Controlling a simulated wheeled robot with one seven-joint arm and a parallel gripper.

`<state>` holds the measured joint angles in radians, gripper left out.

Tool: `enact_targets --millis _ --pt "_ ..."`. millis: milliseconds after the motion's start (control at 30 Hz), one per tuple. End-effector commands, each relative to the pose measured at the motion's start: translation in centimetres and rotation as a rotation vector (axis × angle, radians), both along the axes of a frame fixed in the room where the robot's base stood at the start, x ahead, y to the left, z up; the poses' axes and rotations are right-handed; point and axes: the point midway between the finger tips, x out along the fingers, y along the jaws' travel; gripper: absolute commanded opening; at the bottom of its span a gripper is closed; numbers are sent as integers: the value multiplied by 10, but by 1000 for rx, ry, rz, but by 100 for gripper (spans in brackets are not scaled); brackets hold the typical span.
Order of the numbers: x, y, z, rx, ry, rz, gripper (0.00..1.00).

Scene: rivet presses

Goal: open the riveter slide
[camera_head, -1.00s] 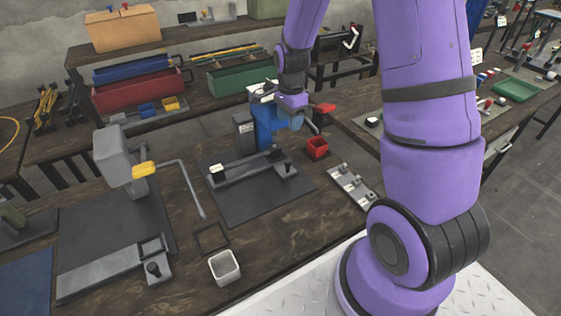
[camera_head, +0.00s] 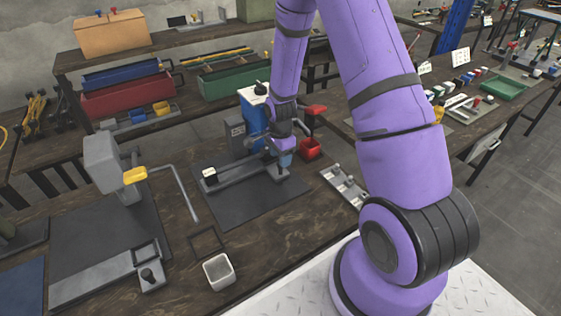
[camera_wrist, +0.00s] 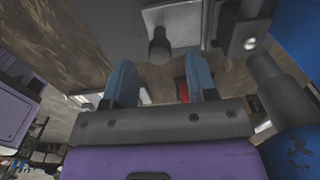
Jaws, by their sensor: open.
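The blue riveter (camera_head: 251,112) with a red lever end (camera_head: 316,109) stands on a dark base plate (camera_head: 235,205). Its grey slide (camera_head: 236,174) lies along the plate, with a white block at its left end and an upright dark knob near its right end. My gripper (camera_head: 284,160) is low at the slide's right end, partly hidden by my wrist. In the wrist view my two blue fingers (camera_wrist: 162,78) are apart with nothing between them. The dark knob (camera_wrist: 160,48) shows just beyond the fingertips, between their lines; I see no contact.
A white cup (camera_head: 218,272) and a thin dark frame (camera_head: 206,243) lie in front. A red bin (camera_head: 311,149) and a grey fixture strip (camera_head: 344,185) are on the right, close to my arm.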

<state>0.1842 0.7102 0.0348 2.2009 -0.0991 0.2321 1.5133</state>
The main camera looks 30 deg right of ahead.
Motion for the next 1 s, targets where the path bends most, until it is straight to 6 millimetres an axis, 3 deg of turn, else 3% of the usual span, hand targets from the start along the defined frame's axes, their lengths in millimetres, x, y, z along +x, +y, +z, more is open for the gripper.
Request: enact_targets --millis 200,600,833,1000 --pt "0 0 -21 0 2 0 52" --pt "0 0 -26 0 -1 0 52" --pt "0 0 -26 0 -1 0 0" --pt "1 0 -26 0 -1 0 0"
